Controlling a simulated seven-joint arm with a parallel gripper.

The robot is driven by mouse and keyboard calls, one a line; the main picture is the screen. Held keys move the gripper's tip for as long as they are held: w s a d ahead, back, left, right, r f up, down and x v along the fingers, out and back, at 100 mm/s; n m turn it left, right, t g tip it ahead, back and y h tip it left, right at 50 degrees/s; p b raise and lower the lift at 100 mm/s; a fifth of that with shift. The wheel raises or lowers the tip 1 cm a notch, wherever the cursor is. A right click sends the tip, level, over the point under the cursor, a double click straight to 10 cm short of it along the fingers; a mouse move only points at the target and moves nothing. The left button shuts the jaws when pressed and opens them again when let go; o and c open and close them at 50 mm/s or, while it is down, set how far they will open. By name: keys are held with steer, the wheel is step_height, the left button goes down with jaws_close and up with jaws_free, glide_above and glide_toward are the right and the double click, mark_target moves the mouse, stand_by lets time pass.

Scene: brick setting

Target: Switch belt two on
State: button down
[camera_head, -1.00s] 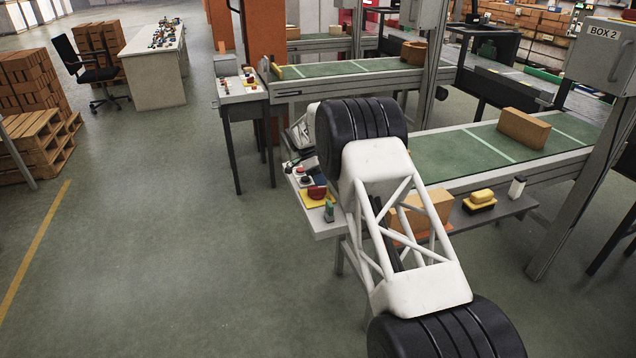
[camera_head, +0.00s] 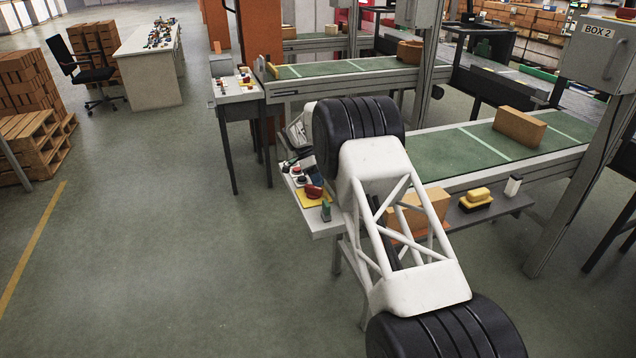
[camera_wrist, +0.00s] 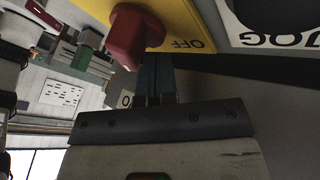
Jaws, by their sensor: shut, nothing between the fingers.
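The panel bears a red rotary knob (camera_head: 313,191) on a yellow plate (camera_head: 309,200). In the wrist view the red knob (camera_wrist: 135,36) sits on the yellow plate (camera_wrist: 185,20), with upside-down OFF lettering beside it. My gripper (camera_wrist: 154,72) is shut and empty, its fingertips close to the knob; I cannot tell whether they touch.
A brick (camera_head: 520,126) lies on the near belt. A yellow sponge-like block (camera_head: 478,195) and a white cylinder (camera_head: 513,186) stand on the shelf in front. A small green item (camera_head: 326,210) is on the panel's front edge. Open floor lies to the left.

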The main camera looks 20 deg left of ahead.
steer(key=v, duration=0.7)
steer(key=shift+a+r, duration=0.15)
steer(key=shift+r, duration=0.1)
steer(key=shift+w, duration=0.1)
